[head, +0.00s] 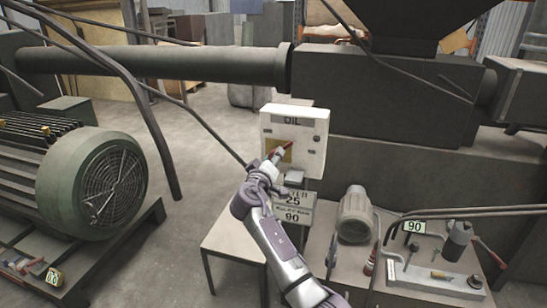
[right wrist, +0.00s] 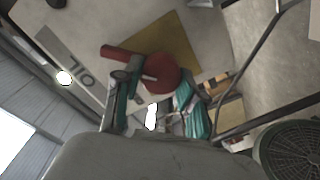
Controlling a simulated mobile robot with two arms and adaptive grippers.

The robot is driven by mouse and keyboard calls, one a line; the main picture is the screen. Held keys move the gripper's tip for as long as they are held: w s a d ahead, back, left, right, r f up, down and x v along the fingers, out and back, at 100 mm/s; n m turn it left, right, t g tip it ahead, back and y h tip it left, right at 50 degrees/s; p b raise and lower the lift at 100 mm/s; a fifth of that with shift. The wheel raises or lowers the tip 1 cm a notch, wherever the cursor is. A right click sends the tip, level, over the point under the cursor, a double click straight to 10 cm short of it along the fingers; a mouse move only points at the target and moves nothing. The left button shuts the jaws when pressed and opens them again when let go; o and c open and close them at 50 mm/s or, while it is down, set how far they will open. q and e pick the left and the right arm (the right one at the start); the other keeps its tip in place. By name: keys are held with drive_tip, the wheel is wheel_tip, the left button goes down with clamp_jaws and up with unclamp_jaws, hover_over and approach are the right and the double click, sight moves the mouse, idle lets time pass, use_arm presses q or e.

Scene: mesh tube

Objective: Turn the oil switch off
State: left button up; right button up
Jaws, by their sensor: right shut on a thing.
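The oil switch (head: 287,146) is a red handle on a yellow square plate (head: 272,146), on the front of a white box labelled OIL (head: 316,135). In the right wrist view the red switch (right wrist: 158,70) shows a round hub, with its handle pointing to the upper left over the yellow plate (right wrist: 172,38). My right gripper (head: 275,158) is at the front of the box, shut on the switch; its fingers also show in the right wrist view (right wrist: 155,98). The fingers partly hide the switch. My left gripper is not in view.
A large green motor (head: 95,180) stands at the left. A thick dark pipe (head: 150,64) runs behind the box. A small motor (head: 355,215) and a metal plate with fittings (head: 440,278) are at the lower right. Dark cables (head: 140,95) hang at the left.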

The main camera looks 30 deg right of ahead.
drive_tip(key=shift+w+a+f+n+p, duration=0.1)
drive_tip(key=shift+n+p, duration=0.85)
drive_tip(key=shift+n, duration=1.35)
drive_tip(key=shift+f+n+p, duration=0.1)
drive_tip(key=shift+n+p, duration=0.85)
drive_tip(key=shift+n, duration=1.35)
drive_tip(key=o, duration=1.1)
drive_tip(key=shift+o, duration=0.2)
drive_tip(key=v, duration=1.2)
